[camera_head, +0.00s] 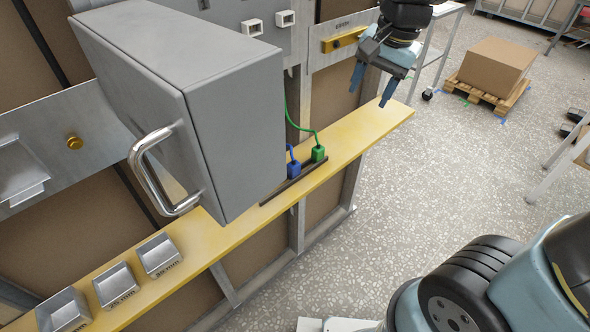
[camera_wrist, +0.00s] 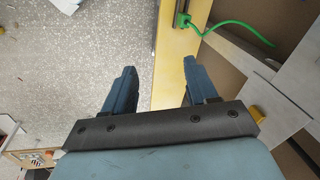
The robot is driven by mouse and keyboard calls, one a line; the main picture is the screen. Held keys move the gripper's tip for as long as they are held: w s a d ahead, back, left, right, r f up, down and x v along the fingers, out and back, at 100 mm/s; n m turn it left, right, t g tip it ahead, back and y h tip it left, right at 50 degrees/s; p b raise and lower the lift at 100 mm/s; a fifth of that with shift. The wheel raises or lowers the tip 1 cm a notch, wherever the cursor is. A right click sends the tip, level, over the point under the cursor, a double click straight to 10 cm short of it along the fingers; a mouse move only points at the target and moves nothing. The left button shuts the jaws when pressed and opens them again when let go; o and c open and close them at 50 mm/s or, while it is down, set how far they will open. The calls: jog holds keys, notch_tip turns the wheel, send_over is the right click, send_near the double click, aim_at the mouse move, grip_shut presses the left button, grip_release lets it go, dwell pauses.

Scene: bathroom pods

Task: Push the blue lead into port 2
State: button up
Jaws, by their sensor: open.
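The blue lead (camera_head: 293,169) stands in a dark rack (camera_head: 270,197) on the yellow shelf, its cable rising behind the grey cabinet. It is not visible in the wrist view. Two white-framed ports (camera_head: 252,27) (camera_head: 285,18) show on the grey wall panel at the top. I cannot read their numbers, so I cannot tell which is port 2. The cabinet may hide more of the panel. My gripper (camera_head: 372,86) is open and empty, above the far right end of the shelf, apart from the blue lead. Its two blue fingers also show in the wrist view (camera_wrist: 160,70).
A green lead (camera_head: 318,153) stands right beside the blue one; it shows in the wrist view (camera_wrist: 182,19). The big grey cabinet (camera_head: 200,100) with a handle juts over the yellow shelf (camera_head: 215,240). Metal bins (camera_head: 117,285) sit at the near end.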

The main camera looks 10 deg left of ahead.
aim_at(294, 163)
jog(key=a+f+m+g+h, duration=0.1)
jog(key=a+f+m, duration=0.1)
jog(key=a+f, duration=0.45)
jog(key=a+f+m+g+h, duration=0.1)
jog(key=a+f, duration=0.2)
jog(key=a, duration=0.6)
jog(key=shift+m, duration=0.3)
notch_tip(294, 163, down, 14)
jog(key=shift+s+d+f, duration=0.1)
jog(key=shift+s, duration=0.05)
jog(key=shift+c, duration=0.3)
jog(key=c, duration=1)
